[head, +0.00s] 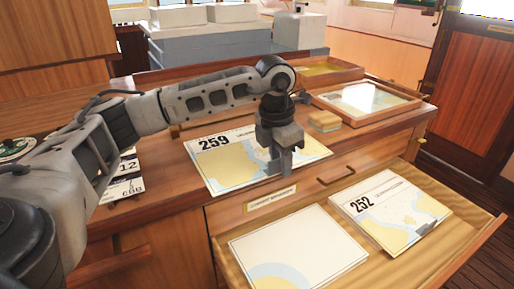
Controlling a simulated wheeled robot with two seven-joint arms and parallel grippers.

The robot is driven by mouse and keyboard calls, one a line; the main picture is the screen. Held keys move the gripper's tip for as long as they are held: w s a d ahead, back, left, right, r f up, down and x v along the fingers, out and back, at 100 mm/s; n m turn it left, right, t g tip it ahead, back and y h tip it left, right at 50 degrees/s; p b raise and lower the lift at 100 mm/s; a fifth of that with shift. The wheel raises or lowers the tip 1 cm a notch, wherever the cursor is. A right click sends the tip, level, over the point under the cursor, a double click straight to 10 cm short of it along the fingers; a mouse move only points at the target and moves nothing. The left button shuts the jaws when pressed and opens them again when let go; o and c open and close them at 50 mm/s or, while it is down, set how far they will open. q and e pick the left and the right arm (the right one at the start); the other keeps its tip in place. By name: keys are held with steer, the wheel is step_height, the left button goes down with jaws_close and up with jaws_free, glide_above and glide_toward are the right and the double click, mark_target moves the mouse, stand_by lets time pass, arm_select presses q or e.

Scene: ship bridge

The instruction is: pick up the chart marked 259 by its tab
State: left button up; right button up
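The chart marked 259 (222,164) lies flat on the wooden chart table top (172,188), its number at the upper left. My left arm reaches in from the left, and my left gripper (281,170) points down over the right half of this chart, near its front edge. The gripper hides part of the chart, and I cannot make out the tab apart from the fingers. I cannot tell whether the fingers are apart, closed or touching the chart. My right gripper is not in view.
An open drawer (408,262) below holds the chart marked 252 (388,206) on a stack and a mostly blank chart (297,245). A small tan block (324,121) and a glass-topped frame (366,99) are behind the gripper. Numbered cards (124,178) lie left.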

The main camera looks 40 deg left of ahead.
arm_select(q)
jaws_close()
steer(key=shift+r, duration=0.1)
